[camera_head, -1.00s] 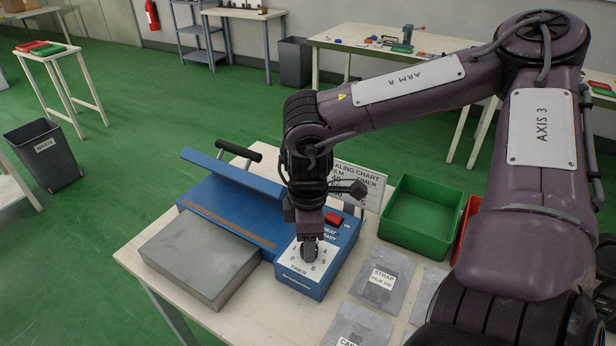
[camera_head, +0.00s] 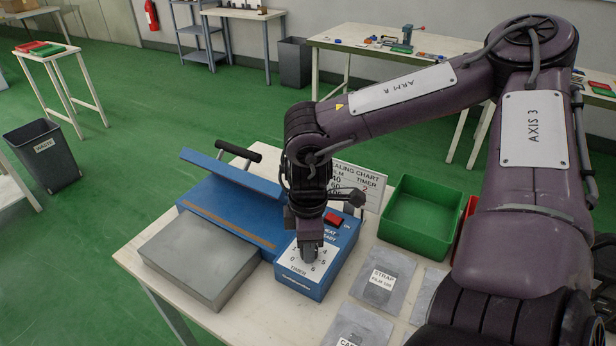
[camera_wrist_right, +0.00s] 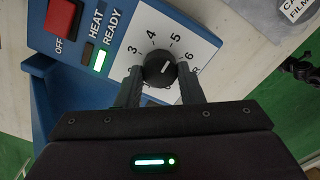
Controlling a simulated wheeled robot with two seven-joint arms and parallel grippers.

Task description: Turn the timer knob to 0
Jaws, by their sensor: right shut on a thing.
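The dial plate also shows on the blue sealing machine (camera_head: 230,205) in the head view. My right gripper (camera_wrist_right: 160,78) is shut on the knob, one finger on each side. In the head view, my right gripper (camera_head: 309,254) comes down over the dial and hides the knob. My left gripper is out of view.
A red switch (camera_wrist_right: 62,16) and a lit green READY lamp (camera_wrist_right: 100,60) sit beside the dial. A grey block (camera_head: 200,258) lies in front of the machine. A green bin (camera_head: 420,218) and labelled film packets (camera_head: 382,280) are to the right. A chart card stands behind.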

